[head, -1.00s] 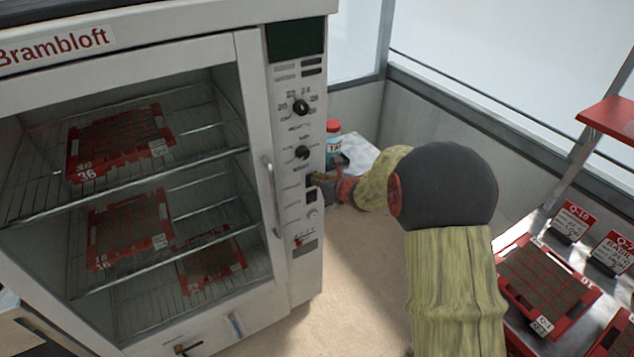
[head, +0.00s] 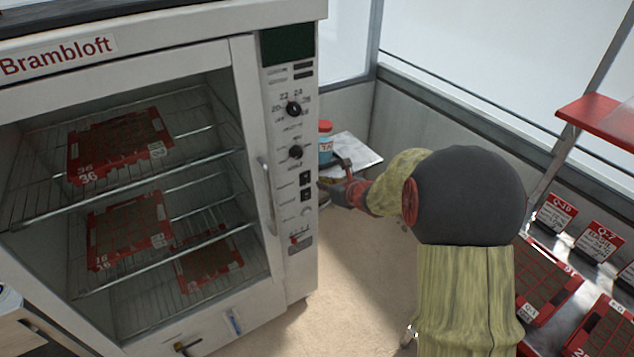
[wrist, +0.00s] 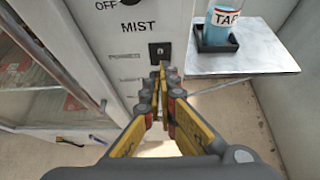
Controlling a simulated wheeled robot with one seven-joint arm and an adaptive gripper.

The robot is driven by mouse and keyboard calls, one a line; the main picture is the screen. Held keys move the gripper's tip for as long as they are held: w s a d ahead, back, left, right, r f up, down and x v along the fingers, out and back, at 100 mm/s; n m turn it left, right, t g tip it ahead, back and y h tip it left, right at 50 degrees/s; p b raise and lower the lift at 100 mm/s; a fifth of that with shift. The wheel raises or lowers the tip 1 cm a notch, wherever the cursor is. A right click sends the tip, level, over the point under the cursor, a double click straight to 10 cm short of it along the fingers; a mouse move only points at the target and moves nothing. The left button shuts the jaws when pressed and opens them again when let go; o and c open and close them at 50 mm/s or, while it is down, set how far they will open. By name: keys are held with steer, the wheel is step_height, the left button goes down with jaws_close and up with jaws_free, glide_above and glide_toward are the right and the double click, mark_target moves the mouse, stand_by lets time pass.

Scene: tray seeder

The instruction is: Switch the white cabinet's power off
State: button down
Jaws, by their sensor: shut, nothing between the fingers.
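The white cabinet (head: 245,95) stands at the left in the head view, with a control panel down its right edge. The panel has an upper black knob (head: 293,109), a lower black knob (head: 295,152), an upper black switch (head: 306,178), a lower black switch (head: 306,195) and a red control (head: 300,238) near the bottom. My gripper (head: 326,187) is shut and empty, just right of the switches. In the wrist view, its fingertips (wrist: 163,76) are just below a small black switch (wrist: 160,50) under "MIST". Labels beside it are too blurred to read surely. The fingers hide the panel lower down.
A side shelf (wrist: 230,60) right of the panel holds a bottle (wrist: 228,18) in a dark holder. The cabinet's door handle (head: 267,195) is left of the panel. Red trays (head: 545,285) stand at the right. The floor in front is clear.

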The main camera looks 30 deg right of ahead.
steer(key=v, duration=0.2)
steer(key=p+v, duration=0.1)
steer(key=v, duration=0.2)
steer(key=shift+w+a+r, duration=0.1)
steer(key=shift+r, duration=0.35)
